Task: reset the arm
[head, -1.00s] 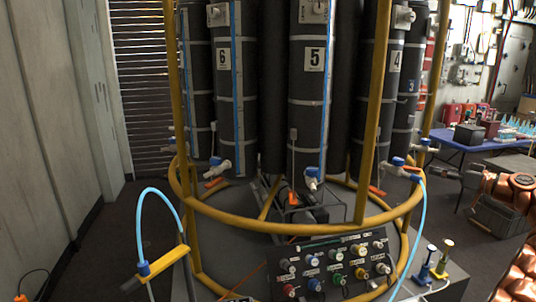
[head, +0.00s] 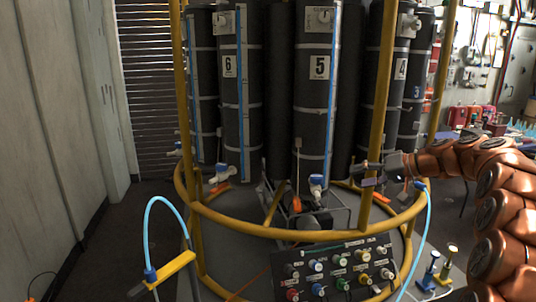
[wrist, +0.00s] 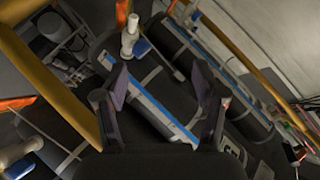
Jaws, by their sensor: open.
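My copper-coloured arm (head: 497,205) reaches in from the right edge of the head view. My gripper (head: 366,172) is in front of the lower part of cylinder 4 (head: 400,85), close to the yellow upright and above the yellow ring rail. In the wrist view my gripper's two dark fingers (wrist: 160,75) stand wide apart with nothing held between them. Behind the gap lies a dark cylinder with a blue stripe (wrist: 165,118). The white valve (wrist: 129,35) shows beyond the fingers. The valve below cylinder 4 is largely hidden by my gripper in the head view.
A yellow ring frame (head: 260,228) surrounds the dark cylinders. A panel of coloured knobs (head: 335,270) sits low in front. A light-blue hose (head: 160,202) arches at left; another (head: 412,245) hangs at right.

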